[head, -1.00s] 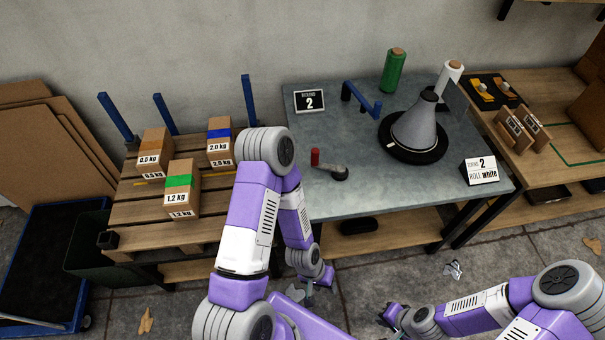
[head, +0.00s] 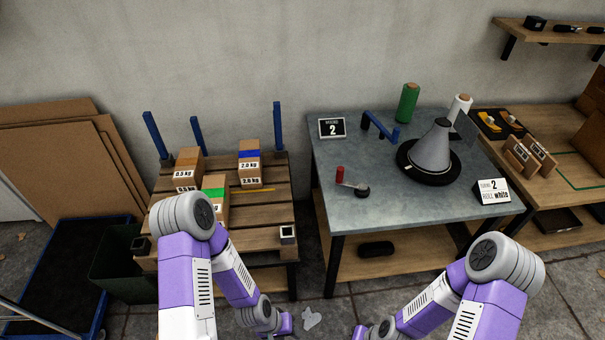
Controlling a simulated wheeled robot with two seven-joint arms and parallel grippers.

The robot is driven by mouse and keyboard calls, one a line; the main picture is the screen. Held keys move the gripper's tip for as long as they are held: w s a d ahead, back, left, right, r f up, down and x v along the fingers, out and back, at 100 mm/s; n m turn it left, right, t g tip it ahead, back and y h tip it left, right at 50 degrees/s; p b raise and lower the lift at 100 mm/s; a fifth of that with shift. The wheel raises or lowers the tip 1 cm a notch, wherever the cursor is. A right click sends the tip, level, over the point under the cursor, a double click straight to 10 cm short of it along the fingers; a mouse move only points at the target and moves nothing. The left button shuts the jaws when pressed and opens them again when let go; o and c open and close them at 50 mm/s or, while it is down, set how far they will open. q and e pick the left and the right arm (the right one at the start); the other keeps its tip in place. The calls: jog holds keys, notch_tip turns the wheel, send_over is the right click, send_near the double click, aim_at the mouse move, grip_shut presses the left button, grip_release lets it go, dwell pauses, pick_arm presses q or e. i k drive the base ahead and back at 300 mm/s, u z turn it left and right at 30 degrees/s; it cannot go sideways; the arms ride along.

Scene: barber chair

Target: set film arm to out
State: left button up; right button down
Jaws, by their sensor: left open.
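The film arm appears to be the blue bent arm (head: 380,127) on the back of the grey worktable (head: 400,206), left of the grey cone on its black round base (head: 432,150). A crank with a red knob (head: 340,174) lies nearer the table's front left. My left gripper (head: 287,323) is low at the bottom of the head view, in front of the table and well away from the blue arm; it is open and holds nothing I can see. My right gripper (head: 362,332) is at the bottom edge, partly cut off, its fingers unclear.
A green roll (head: 407,103) and a white roll (head: 459,107) stand at the table's back. A pallet (head: 268,211) with labelled boxes and blue posts stands left. The table's front middle is clear.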

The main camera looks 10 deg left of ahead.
aim_at(393, 139)
jog(key=u, duration=0.05)
jog(key=i, duration=1)
jog(key=k, duration=1)
jog(key=z, duration=1.2)
jog(key=i, duration=1.1)
jog(key=u, duration=1)
